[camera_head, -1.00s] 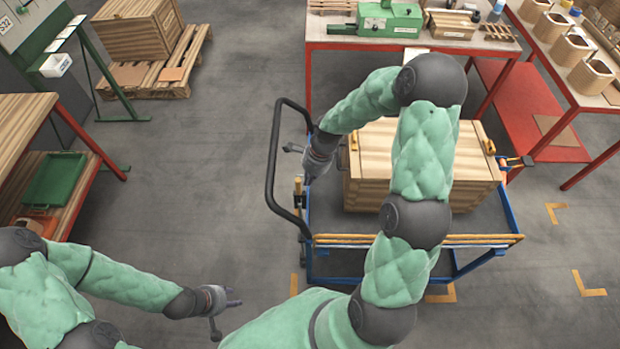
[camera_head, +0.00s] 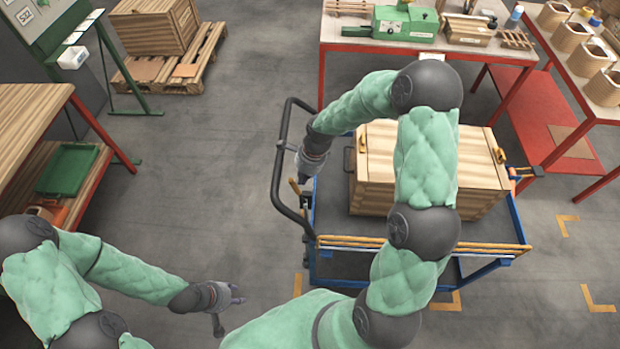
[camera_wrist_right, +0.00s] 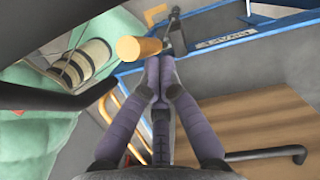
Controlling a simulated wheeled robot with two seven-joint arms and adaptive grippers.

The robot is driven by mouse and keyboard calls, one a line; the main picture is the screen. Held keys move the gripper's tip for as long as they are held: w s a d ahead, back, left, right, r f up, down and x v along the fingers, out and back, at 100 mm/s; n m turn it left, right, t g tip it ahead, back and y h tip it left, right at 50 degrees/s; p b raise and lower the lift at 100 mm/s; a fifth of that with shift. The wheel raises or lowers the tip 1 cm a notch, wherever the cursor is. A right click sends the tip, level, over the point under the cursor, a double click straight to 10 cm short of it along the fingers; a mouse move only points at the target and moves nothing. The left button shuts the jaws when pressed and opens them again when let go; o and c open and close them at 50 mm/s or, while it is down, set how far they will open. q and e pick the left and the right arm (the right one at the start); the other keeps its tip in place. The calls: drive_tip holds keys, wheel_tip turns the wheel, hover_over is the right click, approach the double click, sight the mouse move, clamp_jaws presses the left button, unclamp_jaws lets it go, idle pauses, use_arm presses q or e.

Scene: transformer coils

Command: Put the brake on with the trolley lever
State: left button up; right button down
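The blue trolley (camera_head: 345,241) stands right of centre in the head view. Its lever (camera_head: 294,187) has a yellow-orange grip and sits at the left end, by the black push handle (camera_head: 277,180). My right gripper (camera_head: 304,172) is at this end, pointing down beside the lever. In the right wrist view, its fingers (camera_wrist_right: 163,68) are drawn together and their tips are right at the lever (camera_wrist_right: 138,48), touching or nearly so. The grip is beside the fingertips, not visibly between them. My left gripper (camera_head: 229,307) is open, empty and away from the trolley.
A wooden crate (camera_head: 374,185) rests on the trolley. A red-framed workbench (camera_head: 340,48) stands behind it, with another table (camera_head: 590,110) at the right. A wooden bench (camera_head: 25,115) is at the left. The floor between bench and trolley is clear.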

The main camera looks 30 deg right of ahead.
use_arm(q)
drive_tip(key=shift+f, duration=0.15)
use_arm(e)
drive_tip(key=shift+w+a+f, duration=0.2)
drive_tip(key=shift+w+a, duration=0.3)
drive_tip(key=shift+a, duration=0.3)
use_arm(q)
drive_tip(key=r+p, duration=0.1)
drive_tip(key=s+r+p, duration=0.1)
drive_tip(key=r, duration=0.1)
drive_tip(key=shift+d+p, duration=0.2)
drive_tip(key=shift+p, duration=0.2)
use_arm(e)
drive_tip(key=w+v, duration=0.1)
drive_tip(key=v, duration=1)
drive_tip(key=shift+a+r, duration=0.3)
drive_tip(key=shift+r, duration=0.1)
drive_tip(key=shift+w+d, duration=0.1)
drive_tip(key=shift+w, duration=0.05)
